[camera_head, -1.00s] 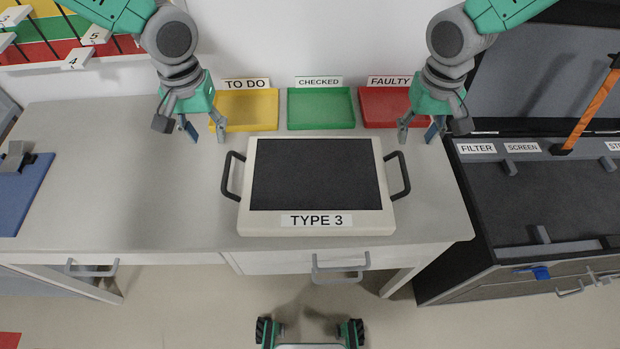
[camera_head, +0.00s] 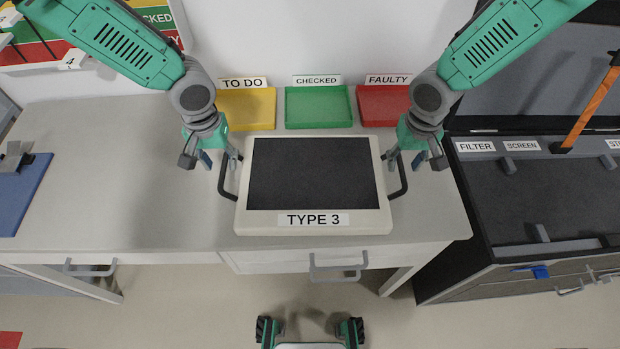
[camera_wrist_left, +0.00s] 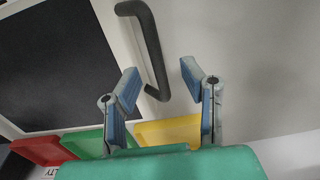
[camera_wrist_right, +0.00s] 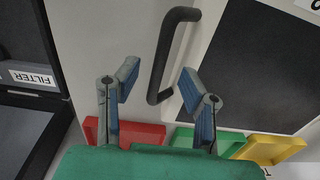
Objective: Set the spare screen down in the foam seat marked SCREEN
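The screen (camera_head: 314,222), a cream unit with a dark panel and a TYPE 3 label, lies flat on the table with a black handle on each side. My left gripper (camera_head: 221,168) is open near its left handle; the left wrist view shows that handle (camera_wrist_left: 152,45) ahead, between and beyond the fingers (camera_wrist_left: 155,95). My right gripper (camera_head: 405,165) is open near the right handle; the right wrist view shows that handle (camera_wrist_right: 168,55) between and beyond the fingers (camera_wrist_right: 158,95). The SCREEN label (camera_head: 521,145) is on the dark foam case (camera_head: 575,195) at right.
Yellow TO DO (camera_head: 246,108), green CHECKED (camera_head: 319,107) and red FAULTY (camera_head: 382,106) trays stand behind the screen. A blue clipboard (camera_head: 22,200) lies at the table's far left. An orange strap (camera_head: 592,105) runs to the case. The table left of the screen is clear.

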